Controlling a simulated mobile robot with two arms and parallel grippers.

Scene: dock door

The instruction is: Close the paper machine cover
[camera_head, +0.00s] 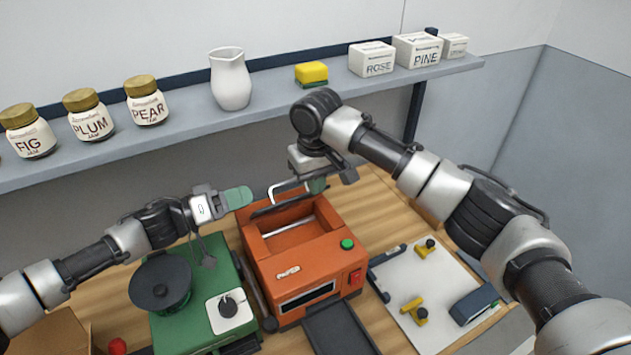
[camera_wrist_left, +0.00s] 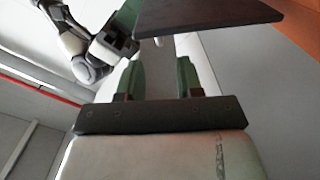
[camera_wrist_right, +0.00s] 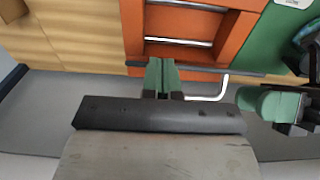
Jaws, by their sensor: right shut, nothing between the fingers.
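The orange paper machine (camera_head: 288,262) stands on the table with its top bay open. Its cover (camera_head: 290,203) stands raised at the back, seen nearly edge-on, with a white handle (camera_head: 284,187). The cover's thin dark edge (camera_wrist_right: 205,68) and handle (camera_wrist_right: 222,90) also show in the right wrist view. In the left wrist view a dark panel (camera_wrist_left: 205,14), apparently the cover, is above the fingers. My left gripper (camera_head: 238,197) is open and empty, left of the cover. My right gripper (camera_head: 316,185) is shut and empty, behind the cover near the handle; contact is unclear.
A green machine (camera_head: 190,325) with a dark round pan (camera_head: 160,282) stands at left. A white board (camera_head: 428,298) with yellow parts lies at right. A shelf (camera_head: 190,125) with jars, a jug (camera_head: 230,80), a sponge (camera_head: 312,73) and boxes runs behind the arms.

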